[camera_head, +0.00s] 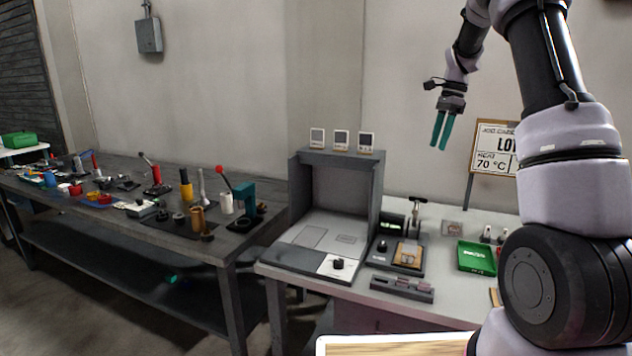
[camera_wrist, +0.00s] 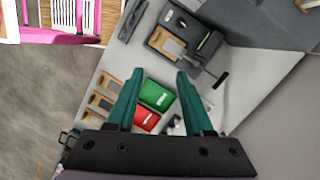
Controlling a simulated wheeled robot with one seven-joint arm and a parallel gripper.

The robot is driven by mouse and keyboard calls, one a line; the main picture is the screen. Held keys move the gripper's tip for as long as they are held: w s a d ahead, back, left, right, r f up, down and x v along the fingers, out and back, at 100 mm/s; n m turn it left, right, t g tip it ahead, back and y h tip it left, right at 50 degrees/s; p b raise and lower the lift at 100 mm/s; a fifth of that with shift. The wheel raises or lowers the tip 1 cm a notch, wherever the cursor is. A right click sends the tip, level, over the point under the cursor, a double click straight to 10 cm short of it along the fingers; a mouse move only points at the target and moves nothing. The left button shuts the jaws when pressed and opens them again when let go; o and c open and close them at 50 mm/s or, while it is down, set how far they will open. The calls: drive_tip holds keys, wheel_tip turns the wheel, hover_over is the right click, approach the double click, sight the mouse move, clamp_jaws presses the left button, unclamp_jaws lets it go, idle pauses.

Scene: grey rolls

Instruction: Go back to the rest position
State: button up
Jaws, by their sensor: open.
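My gripper (camera_head: 442,130) is raised in the air above the right-hand table, in front of the wall, with its teal fingers pointing down. It is empty. In the wrist view, the two teal fingers of my gripper (camera_wrist: 157,90) are apart, with nothing held between them. The view between and past them looks down on a green tray (camera_wrist: 157,95) and a red tray (camera_wrist: 145,118) on the table, well below the fingertips. My arm rises at the right side of the head view and hides part of the table's right end.
A grey open-fronted booth (camera_head: 335,195) stands on the right table beside a small device with a tan pad (camera_head: 408,254). A green tray (camera_head: 476,257) and a sign board (camera_head: 494,148) are near my arm. A dark workbench (camera_head: 228,246) at left holds many tools. Air around the gripper is clear.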

drive_tip(key=s+a+r+n+t, duration=0.2)
drive_tip(key=s+a+r+n, duration=0.15)
drive_tip(key=s+r, duration=0.4)
drive_tip(key=s+a+r+n+t, duration=0.25)
drive_tip(key=s+r+n, duration=0.2)
drive_tip(key=s, duration=0.55)
drive_tip(key=s+a+n+t, duration=0.2)
drive_tip(key=s, duration=0.5)
drive_tip(key=s+a+f+n+t, duration=0.1)
drive_tip(key=s+a+n, duration=0.2)
drive_tip(key=s, duration=0.5)
drive_tip(key=shift+s+t, duration=0.25)
drive_tip(key=shift+t, duration=0.1)
drive_tip(key=shift+d+f, duration=0.1)
drive_tip(key=shift+d, duration=0.05)
